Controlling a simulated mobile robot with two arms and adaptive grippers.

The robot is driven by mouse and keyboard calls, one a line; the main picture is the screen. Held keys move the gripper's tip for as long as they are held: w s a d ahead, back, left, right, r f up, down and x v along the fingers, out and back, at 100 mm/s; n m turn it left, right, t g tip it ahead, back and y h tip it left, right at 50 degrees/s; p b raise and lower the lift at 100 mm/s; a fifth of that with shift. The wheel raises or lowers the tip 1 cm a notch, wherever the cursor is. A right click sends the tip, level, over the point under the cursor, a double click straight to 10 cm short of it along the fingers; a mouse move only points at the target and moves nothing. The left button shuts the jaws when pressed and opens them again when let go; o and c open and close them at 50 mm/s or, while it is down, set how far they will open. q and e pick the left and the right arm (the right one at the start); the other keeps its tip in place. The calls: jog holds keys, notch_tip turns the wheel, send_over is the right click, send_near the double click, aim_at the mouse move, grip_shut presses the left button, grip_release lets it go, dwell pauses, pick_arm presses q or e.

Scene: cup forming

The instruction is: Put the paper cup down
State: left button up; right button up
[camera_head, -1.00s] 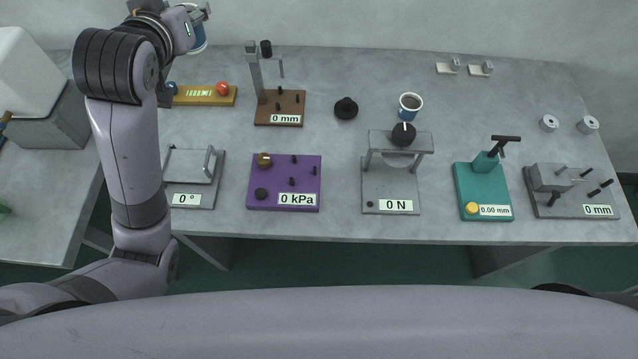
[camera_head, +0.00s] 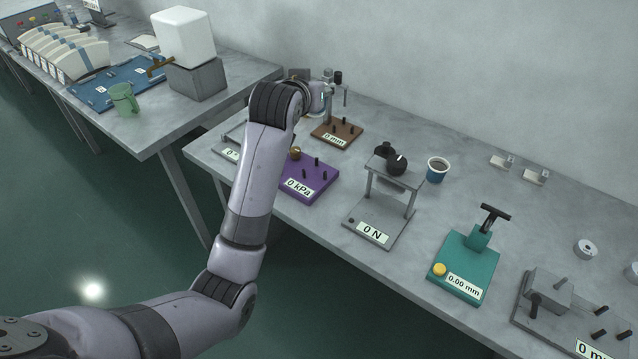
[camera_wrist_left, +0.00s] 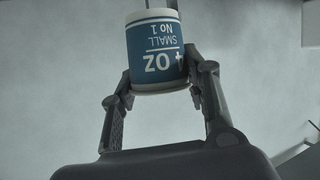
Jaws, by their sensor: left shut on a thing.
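The paper cup (camera_wrist_left: 155,52) is white with a blue band reading "4 OZ SMALL No 1", upside down in the left wrist view. My left gripper (camera_wrist_left: 159,72) is shut on it, one finger at each side of the cup. In the head view my left arm reaches over the far left part of the instrument table. There its wrist hides the gripper and most or all of the held cup, so I cannot tell the cup's height over the table. My right gripper is not in view.
A second blue-and-white cup with dark contents (camera_head: 438,169) stands behind the 0 N stand (camera_head: 378,222). Near my arm are the brown 0 mm device (camera_head: 337,131) and purple 0 kPa device (camera_head: 306,183). Bare tabletop (camera_head: 480,200) lies right of the second cup.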

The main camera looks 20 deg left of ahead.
pick_arm(q)
jog(key=f, duration=1.5)
jog(key=shift+w+a+f, duration=0.1)
jog(key=shift+a+f, duration=0.1)
jog(key=shift+f, duration=2.15)
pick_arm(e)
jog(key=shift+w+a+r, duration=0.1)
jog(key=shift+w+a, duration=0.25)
pick_arm(q)
jog(key=shift+f, duration=0.1)
jog(key=o, duration=0.6)
jog(key=shift+o, duration=1.1)
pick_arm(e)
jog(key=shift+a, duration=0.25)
